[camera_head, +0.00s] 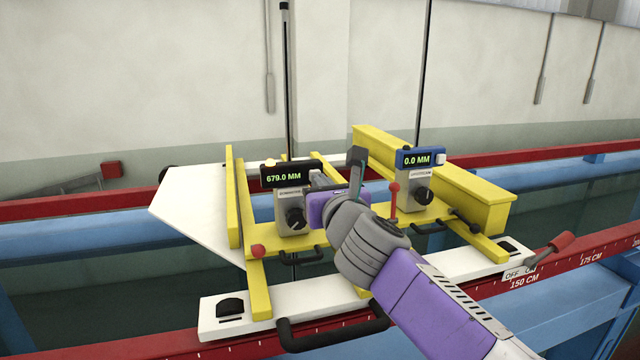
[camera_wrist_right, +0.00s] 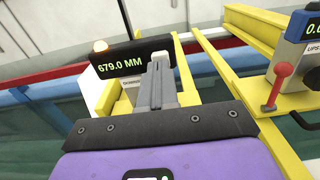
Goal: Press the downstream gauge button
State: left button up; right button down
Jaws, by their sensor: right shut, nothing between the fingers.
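The downstream gauge (camera_head: 291,174) is the black display reading 679.0 MM, above a grey body with a black knob. It also shows in the wrist view (camera_wrist_right: 120,58). A pale block (camera_wrist_right: 160,57), apparently its button, sits at the display's right end. My right gripper (camera_head: 317,178) is shut and empty. In the wrist view, its grey fingertips (camera_wrist_right: 157,68) are right at the pale block and overlap its lower part; I cannot tell whether they touch. A glowing lamp (camera_wrist_right: 99,46) is on the display's top left. My left gripper is not in view.
The blue upstream gauge (camera_head: 420,158) reads 0.0 MM, to the right. A red-knobbed lever (camera_head: 393,201) stands close to my right arm. Yellow frame bars (camera_head: 240,200) surround the gauges. A black handle (camera_head: 333,334) is at the front, and a red-handled lever (camera_head: 550,250) at right.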

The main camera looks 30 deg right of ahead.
jog(key=shift+w+d, duration=0.15)
jog(key=shift+w, duration=0.4)
jog(key=shift+w+d+r, duration=0.1)
jog(key=shift+w+d, duration=0.1)
jog(key=shift+w, duration=0.55)
jog(key=v, duration=1.4)
jog(key=shift+a, duration=0.15)
